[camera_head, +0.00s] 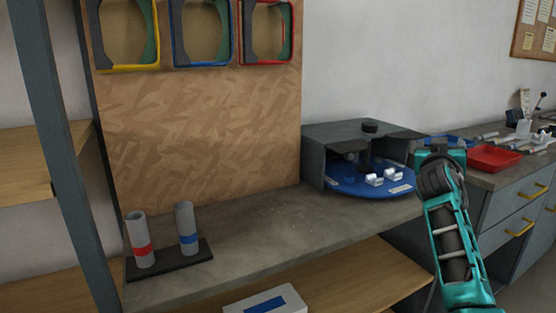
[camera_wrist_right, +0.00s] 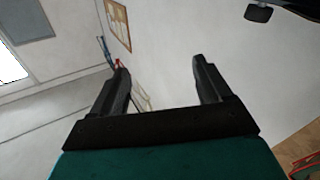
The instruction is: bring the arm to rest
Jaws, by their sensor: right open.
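My right arm (camera_head: 455,235) comes up from the lower right in the head view, beside the grey jig housing (camera_head: 340,135) with its blue round plate (camera_head: 345,187). Its gripper fingers are hard to make out there. In the right wrist view the right gripper (camera_wrist_right: 162,85) is open, with two black fingers wide apart and nothing between them. My left gripper is not in view.
White blocks (camera_head: 375,180) sit on the blue plate. A red tray (camera_head: 493,158) stands on the counter at right. Two grey tubes, one red-banded (camera_head: 140,240) and one blue-banded (camera_head: 187,228), stand at left. Coloured frames (camera_head: 203,35) hang on the board. The bench middle is clear.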

